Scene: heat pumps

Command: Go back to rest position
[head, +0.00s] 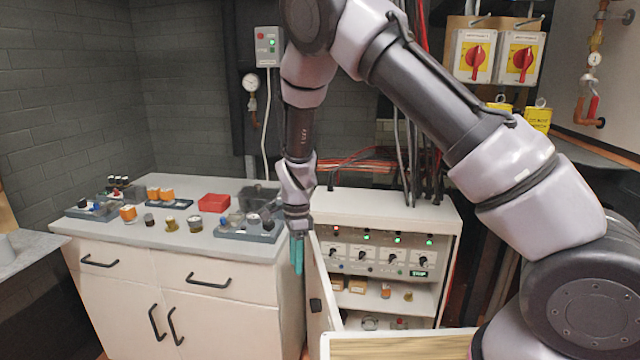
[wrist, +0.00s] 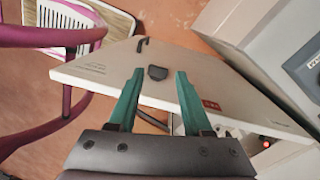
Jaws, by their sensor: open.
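My gripper (head: 296,256) points straight down beside the open door (head: 318,285) of the white control cabinet (head: 385,206). In the wrist view my gripper (wrist: 155,95) has its two green fingers spread apart with nothing between them. The cabinet door (wrist: 215,85) lies below the fingers, with a dark latch (wrist: 157,73) on it. In the head view the fingers overlap the gap between the counter and the door; I cannot tell whether they touch the door.
A counter (head: 150,235) on the left carries trays, several small parts and a red box (head: 214,203). An open drawer or wooden surface (head: 400,346) is at the front. Two red rotary switches (head: 474,57) hang at upper right. A chair (wrist: 45,40) stands near the door.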

